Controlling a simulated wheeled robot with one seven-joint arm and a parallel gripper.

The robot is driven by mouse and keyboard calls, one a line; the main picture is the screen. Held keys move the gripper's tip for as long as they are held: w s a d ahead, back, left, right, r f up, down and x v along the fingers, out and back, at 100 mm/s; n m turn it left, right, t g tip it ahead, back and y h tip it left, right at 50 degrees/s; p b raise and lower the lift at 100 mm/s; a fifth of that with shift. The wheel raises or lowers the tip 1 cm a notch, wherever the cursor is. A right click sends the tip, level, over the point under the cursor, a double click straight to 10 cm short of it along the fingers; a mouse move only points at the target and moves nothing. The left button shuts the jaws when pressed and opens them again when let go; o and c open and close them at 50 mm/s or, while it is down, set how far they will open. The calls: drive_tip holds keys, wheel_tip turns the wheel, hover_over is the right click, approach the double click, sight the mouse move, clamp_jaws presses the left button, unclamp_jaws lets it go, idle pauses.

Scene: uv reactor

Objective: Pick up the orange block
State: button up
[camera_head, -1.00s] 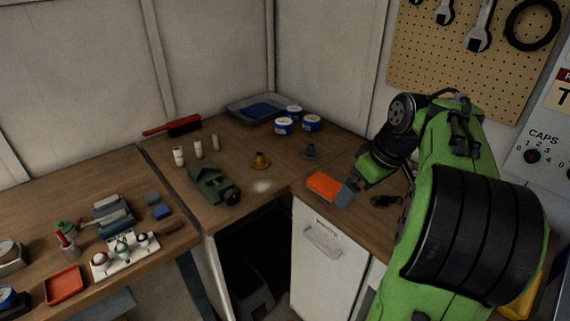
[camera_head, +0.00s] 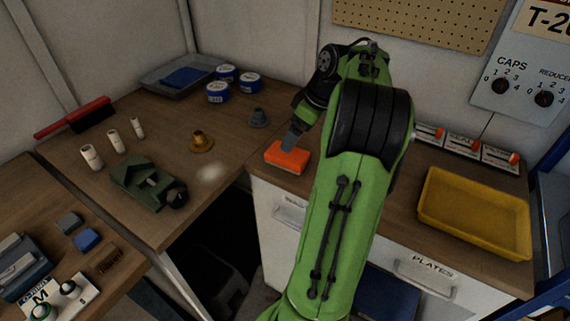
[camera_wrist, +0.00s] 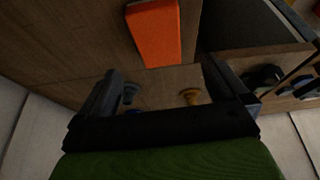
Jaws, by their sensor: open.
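The orange block (camera_head: 287,157) lies flat on the wooden counter near its front edge, above the white cabinet. It also shows large at the top of the wrist view (camera_wrist: 156,32), cut off by the top edge. My gripper (camera_head: 291,140) hangs low at the block's back edge in the head view, its fingers partly hidden by my arm. In the wrist view my gripper (camera_wrist: 165,92) has its two dark fingers spread apart, with the block beyond the tips and nothing held. I cannot tell whether a finger touches the block.
A grey cone-shaped piece (camera_head: 258,118) and a brass one (camera_head: 202,141) stand left of the block. Blue-and-white tins (camera_head: 218,92) and a grey tray (camera_head: 160,75) stand farther back. A yellow tray (camera_head: 475,255) sits at right. A green device (camera_head: 148,186) lies at left.

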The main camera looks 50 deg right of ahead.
sight(288, 157)
drive_tip(key=b+x, duration=0.3)
drive_tip(key=x, duration=0.5)
drive_tip(key=shift+f+b, duration=0.2)
drive_tip(key=shift+b, duration=0.2)
drive_tip(key=shift+d+r, duration=0.1)
drive_tip(key=shift+r, duration=0.05)
drive_tip(key=shift+f, duration=0.25)
drive_tip(key=shift+c, duration=0.2)
drive_tip(key=c, duration=1)
drive_tip(key=shift+c, duration=0.2)
drive_tip(key=shift+r, duration=0.15)
